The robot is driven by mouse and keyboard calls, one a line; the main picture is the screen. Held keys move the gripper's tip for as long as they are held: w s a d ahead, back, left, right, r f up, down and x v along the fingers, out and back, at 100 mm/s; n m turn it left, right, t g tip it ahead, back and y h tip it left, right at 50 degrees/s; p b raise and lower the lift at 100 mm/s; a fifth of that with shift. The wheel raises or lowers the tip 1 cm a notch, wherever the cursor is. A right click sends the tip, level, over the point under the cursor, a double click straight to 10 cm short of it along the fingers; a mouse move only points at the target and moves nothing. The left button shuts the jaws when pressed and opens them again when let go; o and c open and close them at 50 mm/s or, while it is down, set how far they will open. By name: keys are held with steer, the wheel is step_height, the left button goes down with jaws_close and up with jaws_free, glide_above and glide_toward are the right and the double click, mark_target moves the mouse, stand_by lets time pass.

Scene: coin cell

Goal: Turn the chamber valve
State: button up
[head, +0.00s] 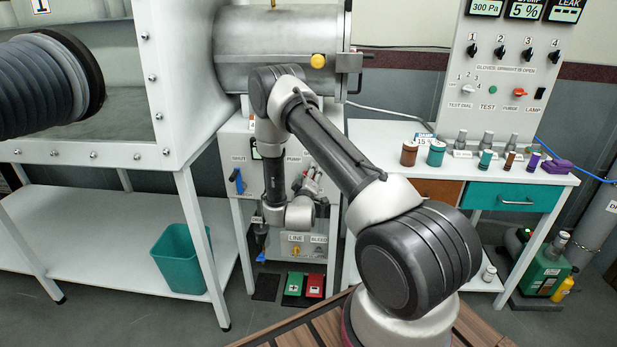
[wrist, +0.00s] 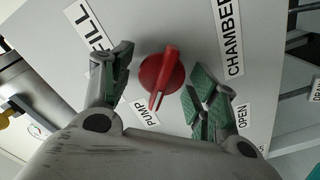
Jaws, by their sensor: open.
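The chamber valve (wrist: 160,80) is a round red knob with a raised bar handle, on a light grey panel (wrist: 190,20) in the wrist view. The white-marked end of its bar points toward the PUMP label (wrist: 145,115). The CHAMBER label (wrist: 232,45) is to its right and the FILL label (wrist: 90,28) to its upper left. My gripper (wrist: 163,76) is open, its green-padded fingers on either side of the knob; I cannot tell whether either touches it. In the head view my arm hides most of the valve area.
An OPEN label (wrist: 241,117) lies near the right finger. In the head view, a blue handle (head: 238,182) sits left on the pump cabinet, with green (head: 294,286) and red (head: 315,286) pedals below. A side table (head: 390,133) with bottles stands right, a glovebox (head: 180,60) left.

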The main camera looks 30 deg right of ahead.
steer(key=c, duration=0.9)
steer(key=shift+c, duration=0.2)
steer(key=shift+m, duration=0.3)
steer(key=m, duration=0.4)
steer(key=shift+s+d+r+m, duration=0.1)
steer(key=shift+m, duration=0.2)
steer(key=m, duration=0.4)
steer(key=shift+d+m, duration=0.1)
steer(key=shift+m, duration=0.2)
steer(key=m, duration=0.5)
steer(key=shift+s+d, duration=0.15)
steer(key=m, duration=0.5)
steer(key=shift+s+d, duration=0.1)
